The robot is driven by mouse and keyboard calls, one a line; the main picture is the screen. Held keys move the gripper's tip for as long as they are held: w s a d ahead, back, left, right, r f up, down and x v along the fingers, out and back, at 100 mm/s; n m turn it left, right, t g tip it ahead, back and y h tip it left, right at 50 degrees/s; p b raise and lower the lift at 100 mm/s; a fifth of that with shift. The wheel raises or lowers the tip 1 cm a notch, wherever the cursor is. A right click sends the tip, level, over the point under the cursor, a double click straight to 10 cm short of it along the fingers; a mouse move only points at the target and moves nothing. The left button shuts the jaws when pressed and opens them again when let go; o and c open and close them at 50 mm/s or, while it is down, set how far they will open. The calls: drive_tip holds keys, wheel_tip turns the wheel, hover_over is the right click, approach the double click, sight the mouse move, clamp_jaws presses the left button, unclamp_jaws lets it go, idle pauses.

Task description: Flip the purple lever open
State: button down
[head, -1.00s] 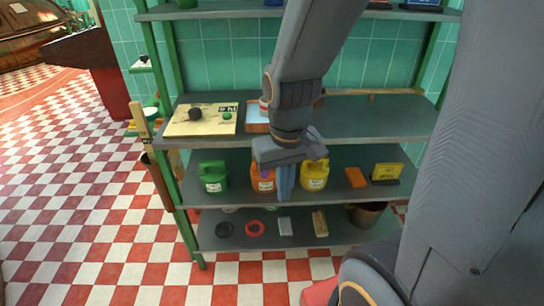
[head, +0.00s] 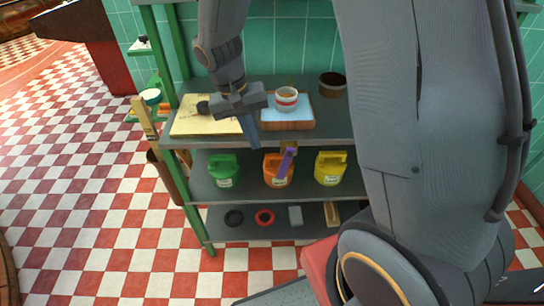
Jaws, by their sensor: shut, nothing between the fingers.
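The purple lever (head: 287,161) shows in the head view in front of the orange can (head: 275,172), just below the front edge of the upper grey shelf. It slants, with its top end leaning right, by a small tan piece (head: 290,146). My gripper (head: 254,138) is left of the lever and a little higher, at the front edge of the upper shelf. Its fingers point down, shut and empty. It looks apart from the lever. My wrist covers part of the cream board.
The upper shelf (head: 340,125) holds a cream board (head: 190,127), a striped cup (head: 286,98) on a blue-topped block and a brown pot (head: 332,84). Green (head: 223,171) and yellow (head: 331,169) cans flank the orange one. Small items lie on the bottom shelf.

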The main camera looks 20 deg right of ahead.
sight(285, 164)
drive_tip(key=w+d+p+x, duration=0.1)
drive_tip(key=p+x, duration=0.3)
drive_tip(key=x, duration=0.7)
drive_tip(key=shift+d+m+h, duration=0.3)
drive_tip(key=shift+d+h, duration=0.1)
drive_tip(key=shift+d, duration=0.5)
drive_tip(key=shift+d+f, duration=0.1)
drive_tip(key=shift+f, duration=0.15)
